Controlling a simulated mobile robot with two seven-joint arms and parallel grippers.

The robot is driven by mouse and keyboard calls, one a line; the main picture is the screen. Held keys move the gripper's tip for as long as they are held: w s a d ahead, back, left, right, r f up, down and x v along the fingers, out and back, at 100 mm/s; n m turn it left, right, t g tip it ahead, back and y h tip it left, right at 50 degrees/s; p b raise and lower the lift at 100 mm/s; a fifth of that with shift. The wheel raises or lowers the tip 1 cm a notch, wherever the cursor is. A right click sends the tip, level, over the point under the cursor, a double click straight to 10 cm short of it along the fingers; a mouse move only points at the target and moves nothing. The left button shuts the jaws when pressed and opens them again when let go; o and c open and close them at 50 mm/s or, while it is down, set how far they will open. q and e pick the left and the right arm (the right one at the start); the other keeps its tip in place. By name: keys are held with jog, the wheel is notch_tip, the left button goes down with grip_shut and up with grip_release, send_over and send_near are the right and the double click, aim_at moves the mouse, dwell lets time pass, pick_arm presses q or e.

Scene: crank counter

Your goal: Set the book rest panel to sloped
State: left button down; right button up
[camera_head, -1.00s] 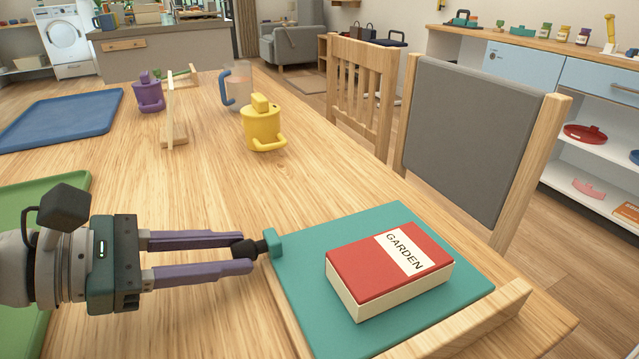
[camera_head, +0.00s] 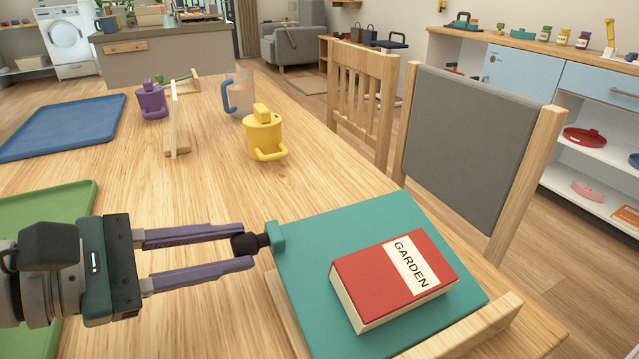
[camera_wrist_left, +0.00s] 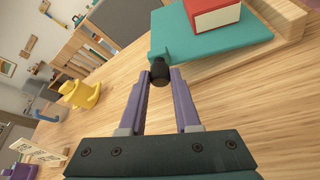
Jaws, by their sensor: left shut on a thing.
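The book rest panel (camera_head: 310,262) is a teal board in a light wood frame, and it is tilted, with its far left edge raised. A red book marked GARDEN (camera_head: 385,285) lies on it and also shows in the left wrist view (camera_wrist_left: 212,14). A black knob (camera_head: 247,244) sticks out from a teal tab (camera_head: 275,235) on the panel's left side. My left gripper (camera_head: 246,246) is shut on the knob; the left wrist view shows the knob (camera_wrist_left: 160,75) between its purple fingertips. My right gripper is not in view.
A blue tray (camera_head: 62,125) and a green tray (camera_head: 75,200) lie at the left. Two chairs stand along the right table edge. The table's middle is clear.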

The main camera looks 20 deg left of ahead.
pick_arm(q)
jog(key=shift+s+d+r+m+t+y+p, duration=0.15)
jog(key=shift+s+d+r+m+t, duration=0.15)
jog(key=shift+r, duration=0.25)
jog(key=shift+s+d+r+m+t+y+p, duration=0.15)
jog(key=shift+d+r+m, duration=0.15)
jog(key=shift+r, duration=0.25)
jog(key=shift+s+d+r+m+t+y+p, duration=0.1)
jog(key=shift+s+d+r+m+t, duration=0.1)
jog(key=shift+r+m, duration=0.3)
jog(key=shift+r, duration=0.1)
jog(key=c, duration=0.6)
grip_release()
jog(key=shift+b+v, duration=1.9)
jog(key=shift+v, duration=3.1)
